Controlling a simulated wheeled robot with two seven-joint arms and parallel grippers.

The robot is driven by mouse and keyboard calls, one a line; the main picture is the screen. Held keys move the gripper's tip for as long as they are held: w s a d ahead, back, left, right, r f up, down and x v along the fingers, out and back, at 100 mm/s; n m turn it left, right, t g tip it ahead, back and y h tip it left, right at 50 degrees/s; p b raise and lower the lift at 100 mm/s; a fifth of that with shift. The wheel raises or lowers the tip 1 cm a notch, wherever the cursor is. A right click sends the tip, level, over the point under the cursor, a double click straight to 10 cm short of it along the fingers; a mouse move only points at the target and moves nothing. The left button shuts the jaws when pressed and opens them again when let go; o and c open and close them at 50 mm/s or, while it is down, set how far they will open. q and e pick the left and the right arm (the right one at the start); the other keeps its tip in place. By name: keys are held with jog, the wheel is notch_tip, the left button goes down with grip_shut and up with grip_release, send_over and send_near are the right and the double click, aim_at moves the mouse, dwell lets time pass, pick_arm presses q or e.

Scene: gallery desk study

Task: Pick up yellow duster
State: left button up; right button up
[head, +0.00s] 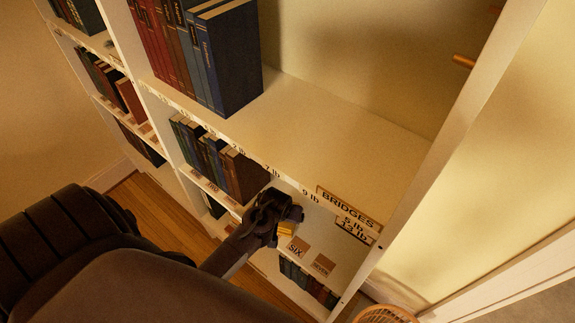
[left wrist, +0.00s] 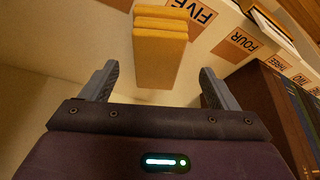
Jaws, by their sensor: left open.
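The yellow duster (left wrist: 160,48) is a folded yellow block on a white shelf, in front of the FIVE label. In the left wrist view it stands ahead of my left gripper (left wrist: 157,88), roughly centred between the two grey fingers. The fingers are open and a gap shows between them and the duster. In the head view the left gripper (head: 280,212) is at the middle shelf, and a small part of the duster (head: 286,229) shows beside it; the rest is hidden by the gripper. My right gripper is in neither view.
A white bookcase (head: 330,120) fills the scene. Books (head: 245,175) stand left of the gripper on the same shelf. Labels such as SIX (head: 298,246) line the shelf edge. The shelf above (head: 340,125) overhangs the gripper. A BRIDGES plate (head: 348,205) is on its edge.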

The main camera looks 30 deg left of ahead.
pick_arm(q)
jog(key=shift+w+f, duration=0.15)
jog(key=shift+f, duration=0.2)
jog(key=x, duration=0.4)
jog(key=shift+w, duration=0.1)
jog(key=shift+f, duration=0.25)
jog(key=shift+f+p, duration=0.25)
jog(key=shift+p, duration=0.05)
jog(key=c, duration=1.2)
